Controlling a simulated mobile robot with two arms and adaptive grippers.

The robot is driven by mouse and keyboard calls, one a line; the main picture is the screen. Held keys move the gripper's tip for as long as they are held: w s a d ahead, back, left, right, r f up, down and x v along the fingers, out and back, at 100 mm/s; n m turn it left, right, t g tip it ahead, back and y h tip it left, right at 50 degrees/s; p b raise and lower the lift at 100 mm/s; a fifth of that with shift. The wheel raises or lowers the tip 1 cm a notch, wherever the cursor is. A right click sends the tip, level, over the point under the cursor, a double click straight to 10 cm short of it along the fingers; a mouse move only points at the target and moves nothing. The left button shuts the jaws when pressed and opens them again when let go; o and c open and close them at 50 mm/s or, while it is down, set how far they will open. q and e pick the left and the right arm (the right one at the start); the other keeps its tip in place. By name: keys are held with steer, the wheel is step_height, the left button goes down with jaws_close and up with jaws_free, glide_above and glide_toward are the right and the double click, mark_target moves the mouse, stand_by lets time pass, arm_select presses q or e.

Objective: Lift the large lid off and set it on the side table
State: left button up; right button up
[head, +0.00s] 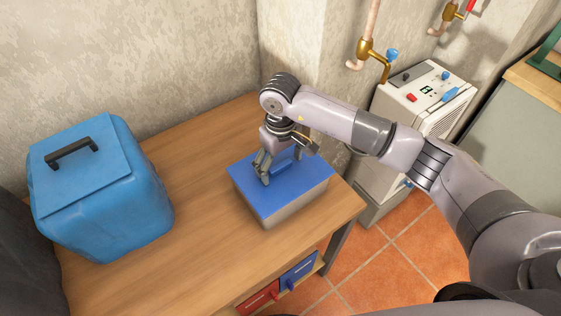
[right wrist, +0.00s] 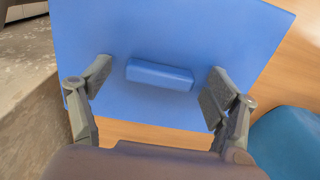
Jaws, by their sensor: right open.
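A flat blue lid (head: 266,200) with a raised blue bar handle (right wrist: 160,75) lies on a pale box (head: 300,205) on the wooden table. The lid fills much of the right wrist view (right wrist: 205,40). My right gripper (head: 274,170) is over the lid, pointing down. Its fingers are open, one on each side of the bar handle, with visible gaps to it in the right wrist view. Part of the handle is hidden by the gripper in the head view. My left gripper is not in view.
A blue cooler-like container (head: 105,205) with a black handle stands left on the wooden table (head: 180,255). A white machine (head: 425,95) with buttons and pipes with valves (head: 368,52) are behind my right arm. A wood-topped surface (head: 535,72) is at far right.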

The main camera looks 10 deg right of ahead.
mark_target(281, 165)
steer(key=shift+c, duration=0.4)
steer(key=c, duration=1.2)
steer(key=shift+r+p, duration=0.6)
steer(key=shift+r, duration=0.9)
